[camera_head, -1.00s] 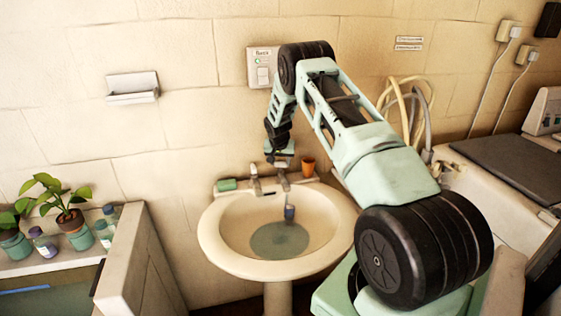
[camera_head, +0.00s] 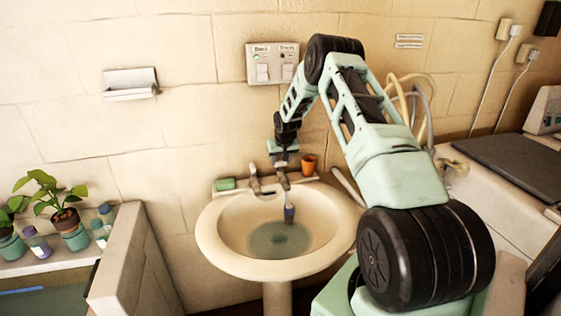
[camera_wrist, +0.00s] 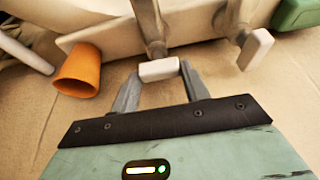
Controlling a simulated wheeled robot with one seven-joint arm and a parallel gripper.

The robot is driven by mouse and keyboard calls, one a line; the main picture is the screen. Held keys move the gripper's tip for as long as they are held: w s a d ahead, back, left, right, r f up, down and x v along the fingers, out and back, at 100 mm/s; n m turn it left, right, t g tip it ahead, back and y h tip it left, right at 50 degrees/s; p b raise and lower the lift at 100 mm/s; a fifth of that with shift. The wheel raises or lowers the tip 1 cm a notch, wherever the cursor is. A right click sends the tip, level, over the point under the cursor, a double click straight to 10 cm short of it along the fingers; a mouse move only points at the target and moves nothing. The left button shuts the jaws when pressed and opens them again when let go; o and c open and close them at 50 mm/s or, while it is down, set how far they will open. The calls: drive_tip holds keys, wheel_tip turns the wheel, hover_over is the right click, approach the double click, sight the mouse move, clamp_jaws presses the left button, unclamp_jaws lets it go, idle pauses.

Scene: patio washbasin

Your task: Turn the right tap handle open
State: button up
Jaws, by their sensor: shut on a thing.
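The washbasin (camera_head: 215,250) stands against the wall with two taps at its back edge. The right tap (camera_head: 284,183) is below my gripper (camera_head: 281,163) in the head view. In the wrist view the right tap's white handle (camera_wrist: 159,70) sits between the fingertips of my gripper (camera_wrist: 158,74), which is shut on it. The left tap (camera_head: 255,183) stands apart to its left. It shows in the wrist view at the right, with its white handle (camera_wrist: 255,49) free. My gripper partly hides the right tap's top in the head view.
An orange cup (camera_head: 309,165) stands close to the right of the right tap. A green block (camera_head: 225,184) lies at the basin's back left. A blue-topped object (camera_head: 289,212) is at the basin's middle, over the drain area. A switch plate (camera_head: 262,72) is on the wall behind my arm.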

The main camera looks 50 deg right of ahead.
drive_tip(key=o, duration=1)
drive_tip(key=b+v, duration=0.5)
drive_tip(key=v, duration=1.2)
drive_tip(key=shift+s+a+r, duration=0.1)
drive_tip(key=shift+r, duration=0.05)
